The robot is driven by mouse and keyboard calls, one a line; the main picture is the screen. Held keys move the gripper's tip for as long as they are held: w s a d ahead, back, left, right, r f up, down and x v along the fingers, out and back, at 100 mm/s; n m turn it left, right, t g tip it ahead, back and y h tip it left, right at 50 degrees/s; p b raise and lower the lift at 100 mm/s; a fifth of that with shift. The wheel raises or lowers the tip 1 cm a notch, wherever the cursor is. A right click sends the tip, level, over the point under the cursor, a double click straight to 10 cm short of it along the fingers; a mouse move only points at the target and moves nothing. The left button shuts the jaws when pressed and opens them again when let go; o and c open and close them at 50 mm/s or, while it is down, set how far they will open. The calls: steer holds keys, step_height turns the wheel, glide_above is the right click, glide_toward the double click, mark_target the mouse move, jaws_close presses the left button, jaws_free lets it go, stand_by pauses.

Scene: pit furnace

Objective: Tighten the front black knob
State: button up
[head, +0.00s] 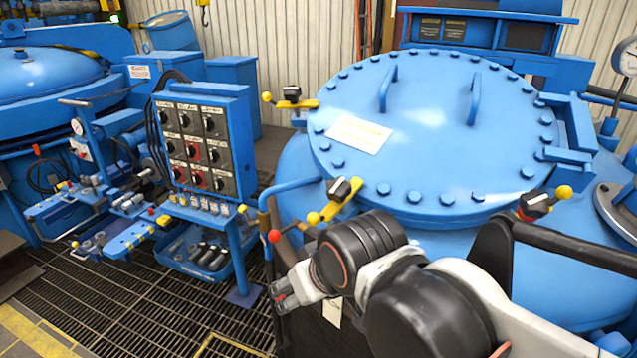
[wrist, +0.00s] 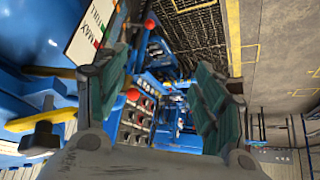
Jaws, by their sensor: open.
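A blue pit furnace has a round bolted lid (head: 430,130) with black knobs on yellow clamps around its rim. The knob nearest my arm is the front-left black knob (head: 340,188); another black knob (head: 533,203) sits at the right, and a third black knob (head: 291,92) at the back left. I cannot tell for certain which is meant by front. My gripper (head: 281,300) is left of and below the front-left knob, apart from it. In the wrist view my gripper (wrist: 160,80) has its fingers spread, with nothing held. A yellow clamp (wrist: 42,130) with a dark knob shows left of the fingers.
A blue control panel (head: 205,145) with several dark switches stands at the left, above a tray with tools. A red ball handle (head: 274,236) is close to my gripper, with a yellow ball (head: 313,218) nearby. Dark floor grating (head: 130,310) lies open at lower left.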

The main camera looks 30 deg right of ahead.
steer(key=d+r+p, duration=0.1)
steer(key=r, duration=0.1)
step_height(320, 180, up, 21)
steer(key=g+h+p, duration=0.4)
steer(key=g+p, duration=0.3)
steer(key=p, duration=1.6)
glide_above(336, 184)
steer(key=a, duration=0.5)
steer(key=x, duration=1.4)
steer(key=shift+d+f+b, duration=0.1)
steer(key=shift+f+b, duration=0.1)
steer(key=shift+b, duration=0.15)
steer(key=c, duration=1.1)
